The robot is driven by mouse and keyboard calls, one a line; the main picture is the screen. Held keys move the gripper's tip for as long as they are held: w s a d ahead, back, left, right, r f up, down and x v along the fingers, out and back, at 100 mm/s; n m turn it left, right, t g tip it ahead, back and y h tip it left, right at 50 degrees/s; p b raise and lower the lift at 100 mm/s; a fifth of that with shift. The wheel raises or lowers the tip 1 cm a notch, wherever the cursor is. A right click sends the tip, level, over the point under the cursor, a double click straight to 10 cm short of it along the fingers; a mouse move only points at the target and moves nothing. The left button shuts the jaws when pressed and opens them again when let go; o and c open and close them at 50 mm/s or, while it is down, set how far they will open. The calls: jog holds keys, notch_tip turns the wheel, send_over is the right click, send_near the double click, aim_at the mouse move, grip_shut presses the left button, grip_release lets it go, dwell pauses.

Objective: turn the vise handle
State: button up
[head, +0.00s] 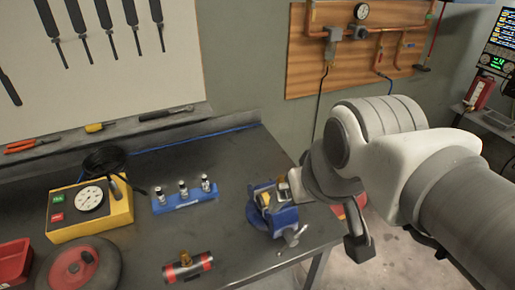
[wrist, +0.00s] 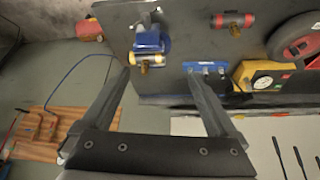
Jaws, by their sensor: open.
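The blue vise (head: 285,220) stands at the right front corner of the dark workbench. Its grey metal handle (head: 292,236) sticks out at the near side, apart from my gripper. A brass-coloured part shows at the vise's jaws. In the wrist view, the vise (wrist: 150,42) is beyond my fingertips, near the top. My gripper (wrist: 157,74) is open and empty, with its two fingers spread wide. In the head view, my arm reaches in from the right, and the hand is beside the vise, partly hidden by my own wrist.
On the bench (head: 235,165) are a blue rack (head: 185,202) with small bottles, a yellow gauge box (head: 90,212), a red-and-black roller piece (head: 188,268) and a round red-and-grey wheel (head: 75,268). A pipe board (head: 350,50) hangs on the back wall. The floor right of the bench is mostly clear.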

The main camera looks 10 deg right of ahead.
jog(key=shift+w+f, duration=0.1)
jog(key=shift+f, duration=0.05)
jog(key=c, duration=0.4)
jog(key=shift+w+f+n+b, duration=0.25)
jog(key=shift+n+b, duration=0.15)
jog(key=shift+n, duration=0.3)
jog(key=shift+c, duration=1.4)
jog(key=w+f+n+b, duration=0.1)
jog(key=n, duration=0.1)
jog(key=w+f+n+g+b, duration=0.1)
jog(key=n, duration=0.1)
jog(key=w+f+n+g, duration=0.1)
jog(key=n, duration=0.2)
jog(key=shift+w+d+f+h+b, duration=0.3)
jog(key=shift+w+d+h+b, duration=0.05)
jog(key=shift+w+h+b, duration=0.05)
grip_shut()
jog(key=n+g+b, duration=0.3)
jog(key=n+b, duration=0.3)
jog(key=n, duration=0.6)
send_over(293, 236)
jog(key=f, duration=1.9)
jog(key=shift+a+f, duration=0.25)
jog(key=shift+f, duration=0.05)
jog(key=shift+w+d+f, duration=0.1)
jog(key=shift+d+f, duration=0.2)
jog(key=shift+d, duration=0.1)
